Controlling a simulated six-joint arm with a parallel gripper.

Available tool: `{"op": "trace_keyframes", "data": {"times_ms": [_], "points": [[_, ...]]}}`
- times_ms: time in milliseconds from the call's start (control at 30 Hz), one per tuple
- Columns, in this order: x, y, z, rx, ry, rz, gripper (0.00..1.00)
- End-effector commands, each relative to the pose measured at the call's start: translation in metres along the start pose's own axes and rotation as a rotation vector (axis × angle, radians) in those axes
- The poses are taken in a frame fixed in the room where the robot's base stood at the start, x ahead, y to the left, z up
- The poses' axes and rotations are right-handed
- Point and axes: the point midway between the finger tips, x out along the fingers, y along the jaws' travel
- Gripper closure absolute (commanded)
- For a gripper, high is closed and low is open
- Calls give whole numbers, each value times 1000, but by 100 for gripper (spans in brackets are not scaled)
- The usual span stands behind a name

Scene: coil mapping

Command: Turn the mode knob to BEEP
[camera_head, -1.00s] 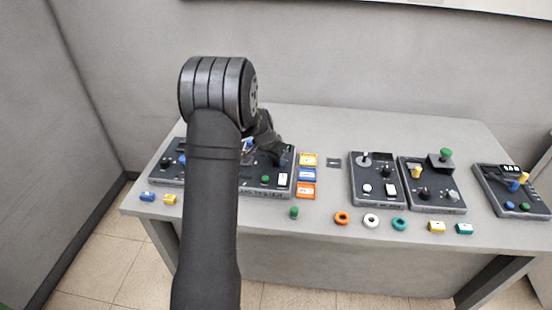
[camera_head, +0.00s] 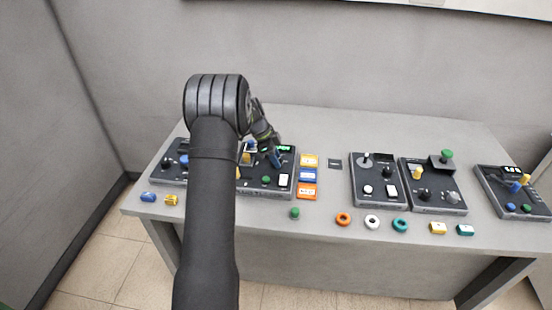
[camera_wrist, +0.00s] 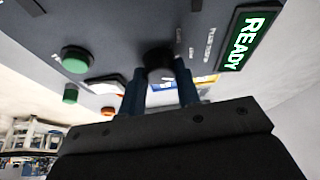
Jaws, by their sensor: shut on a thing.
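My gripper (camera_head: 276,160) is over the right part of the left-hand control panel (camera_head: 244,190). In the wrist view my gripper's two blue fingers (camera_wrist: 162,90) are closed on a black knob (camera_wrist: 158,58) on the grey panel face. Small lettering lies beside the knob, but I cannot read it, so the pointed-to mode is unclear. The panel's display (camera_wrist: 250,38) reads READY in green; it also shows in the head view (camera_head: 284,149). A green button (camera_wrist: 76,60) is left of the knob in the wrist view. My arm hides the middle of the panel in the head view.
Orange, blue and yellow boxes (camera_head: 308,175) stand right of the panel. Two panels (camera_head: 379,205) stand right of centre, another (camera_head: 512,190) at far right. Rings and small blocks (camera_head: 371,222) line the table's front. The back of the table (camera_head: 340,125) is clear.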

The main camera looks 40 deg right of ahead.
Motion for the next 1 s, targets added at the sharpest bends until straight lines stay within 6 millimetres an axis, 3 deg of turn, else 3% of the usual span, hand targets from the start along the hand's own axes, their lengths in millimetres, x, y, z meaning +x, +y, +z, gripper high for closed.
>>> {"op": "trace_keyframes", "data": {"times_ms": [500,1000], "points": [[0,-2,0,295,-2,122,93],[1,-2,0,341,-1,142,93]]}}
